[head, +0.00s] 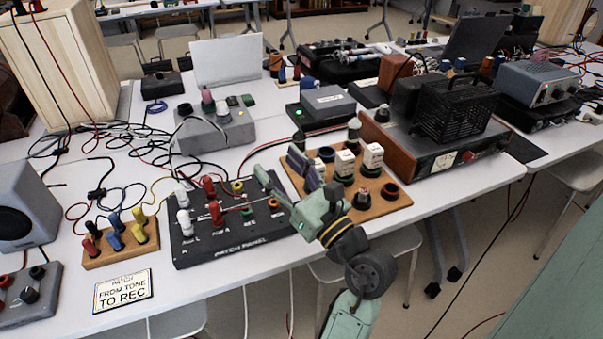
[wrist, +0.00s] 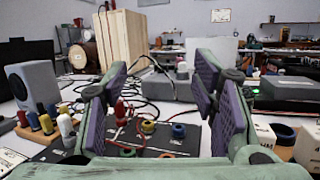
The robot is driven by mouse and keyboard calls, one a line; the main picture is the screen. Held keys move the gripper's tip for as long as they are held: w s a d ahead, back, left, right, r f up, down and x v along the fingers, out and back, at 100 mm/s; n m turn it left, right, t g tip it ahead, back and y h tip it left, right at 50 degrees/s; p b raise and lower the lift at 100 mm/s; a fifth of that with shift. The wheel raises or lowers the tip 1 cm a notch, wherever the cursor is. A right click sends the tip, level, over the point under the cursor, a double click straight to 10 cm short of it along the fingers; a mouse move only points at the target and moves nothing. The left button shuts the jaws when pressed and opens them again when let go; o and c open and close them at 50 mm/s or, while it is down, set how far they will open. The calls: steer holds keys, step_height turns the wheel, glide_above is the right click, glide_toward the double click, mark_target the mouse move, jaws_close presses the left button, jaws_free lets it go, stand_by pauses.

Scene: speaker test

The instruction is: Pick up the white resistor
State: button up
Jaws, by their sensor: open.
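Two white labelled blocks, which look like resistors, stand upright on a wooden board (head: 385,211): one nearer the middle (head: 345,163) and one to its right (head: 373,156). I cannot tell which one the task means. In the wrist view, white blocks show at the lower right (wrist: 264,135), partly hidden by my gripper. My gripper (head: 304,169) is above the left part of the board, to the left of both blocks and apart from them. In the wrist view, its purple-padded fingers (wrist: 160,90) are wide apart with nothing held between them.
A black patch panel (head: 200,248) with red and white plugs lies left of my gripper. A wooden plug stand (head: 120,256) and a sign (head: 123,291) are further left. A wood-sided amplifier (head: 450,165) is behind the board to the right. Loose cables cover the table's left.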

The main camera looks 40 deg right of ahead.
mark_target(319, 169)
steer(key=s+d+f+m+g+h, duration=0.1)
steer(key=s+d+f, duration=0.1)
steer(key=d, duration=0.1)
steer(key=s+d+f+g+h, duration=0.1)
steer(key=s+d+f+h, duration=0.1)
steer(key=f, duration=0.1)
steer(key=s+d+f+m+g+h, duration=0.1)
steer(key=s+d+f+h, duration=0.1)
steer(key=d, duration=0.1)
steer(key=shift+s+d+f+m, duration=0.1)
steer(key=shift+d+f+m, duration=0.2)
steer(key=shift+d, duration=0.05)
steer(key=w, duration=0.1)
steer(key=w+d+p, duration=0.1)
steer(key=w, duration=0.2)
steer(key=shift+w+d+f, duration=0.1)
steer(key=shift+d+f, duration=0.05)
steer(key=shift+d, duration=0.1)
steer(key=w+p, duration=0.1)
steer(key=w, duration=0.1)
steer(key=w+d+p, duration=0.1)
steer(key=w, duration=0.1)
steer(key=shift+w+d, duration=0.2)
steer(key=shift+w, duration=0.1)
steer(key=shift+w+d+f, duration=0.15)
steer(key=shift+w, duration=0.4)
steer(key=shift+c, duration=0.3)
jaws_close()
